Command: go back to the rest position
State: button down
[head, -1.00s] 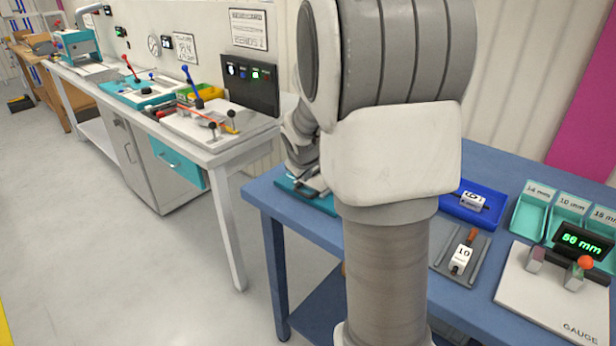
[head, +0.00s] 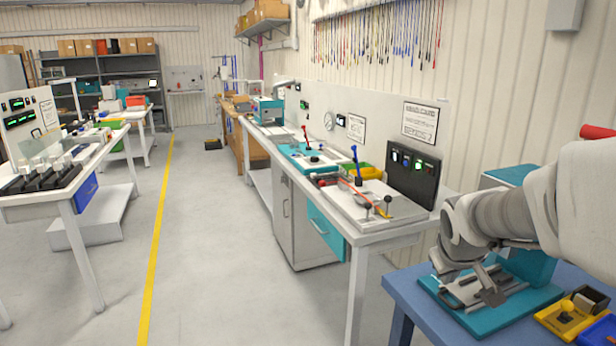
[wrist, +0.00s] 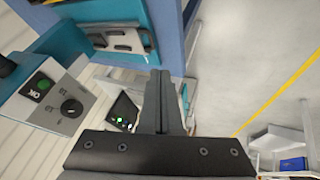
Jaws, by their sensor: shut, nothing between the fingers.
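My gripper (head: 490,290) is at the lower right of the head view, at the end of my arm, over or in front of a teal plate (head: 450,322) on the blue table (head: 408,290). I cannot tell the exact gap between them. In the wrist view, the gripper's two dark fingers (wrist: 163,100) lie together with nothing between them. The teal fixture (wrist: 155,35) with its metal clamp is beyond the fingers in the wrist view.
A grey control box (wrist: 65,105) with a knob is left of the fingers in the wrist view. A white bench (head: 375,238) with levers stands left of the blue table. A yellow tray (head: 560,318) sits at lower right. The floor aisle (head: 220,260) is clear.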

jog(key=s+a+r+y+p, duration=0.1)
jog(key=s+a+r, duration=0.2)
jog(key=s+a, duration=0.3)
jog(key=s+a+r+m+y+p, duration=0.1)
jog(key=s+a, duration=0.6)
jog(key=s, duration=0.7)
jog(key=shift+s+r+g+y+p, duration=0.25)
jog(key=shift+r+y, duration=0.35)
jog(key=shift+r, duration=0.3)
